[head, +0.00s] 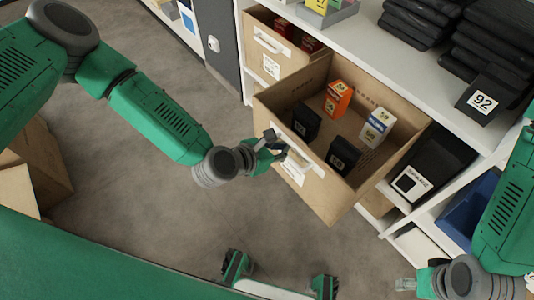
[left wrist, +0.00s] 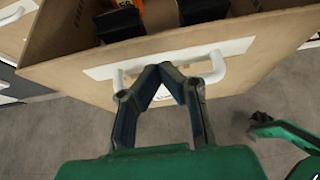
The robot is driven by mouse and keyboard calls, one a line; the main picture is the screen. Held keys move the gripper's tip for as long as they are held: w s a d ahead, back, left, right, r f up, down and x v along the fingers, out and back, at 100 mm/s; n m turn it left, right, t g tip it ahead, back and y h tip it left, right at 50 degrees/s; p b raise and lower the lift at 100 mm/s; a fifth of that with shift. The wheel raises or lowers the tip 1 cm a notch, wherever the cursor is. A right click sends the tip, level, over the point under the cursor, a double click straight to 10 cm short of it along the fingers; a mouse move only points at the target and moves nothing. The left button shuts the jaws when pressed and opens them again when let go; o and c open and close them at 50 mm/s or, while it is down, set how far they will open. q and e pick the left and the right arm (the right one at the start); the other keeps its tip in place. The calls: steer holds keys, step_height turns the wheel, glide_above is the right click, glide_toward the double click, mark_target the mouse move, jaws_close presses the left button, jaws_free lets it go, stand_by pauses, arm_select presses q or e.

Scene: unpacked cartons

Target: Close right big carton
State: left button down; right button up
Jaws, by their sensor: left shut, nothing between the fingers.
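The big carton (head: 262,112) is a brown open-topped box that sticks out from the white shelf unit, with several small boxes inside. Its front has a white handle strip (head: 300,150), and the handle (left wrist: 218,68) also shows in the left wrist view. My left gripper (head: 275,147) is at this front, its fingertips (left wrist: 160,70) shut together at the handle with nothing between them. Whether they touch the handle is unclear. My right gripper (head: 405,284) is low at the right, apart from the carton; its opening is too small to judge.
A second carton (head: 268,65) sits further in on the shelf to the left. Black folded items (head: 415,22) and a box marked 92 (head: 484,102) are on the shelf top (head: 390,75). A black bin (head: 430,165) and a blue bin (head: 465,215) are at right. Grey floor lies open.

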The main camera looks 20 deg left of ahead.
mark_target(296, 140)
arm_select(q)
steer(key=shift+w+d+r, duration=0.1)
steer(key=shift+w+d, duration=0.3)
steer(key=shift+w, duration=0.2)
steer(key=shift+w+d+r, duration=0.1)
steer(key=shift+w+d, duration=0.3)
steer(key=shift+w, duration=0.2)
arm_select(e)
steer(key=shift+a+f, duration=0.1)
steer(key=shift+f, duration=0.15)
arm_select(q)
steer(key=shift+w+f, duration=0.1)
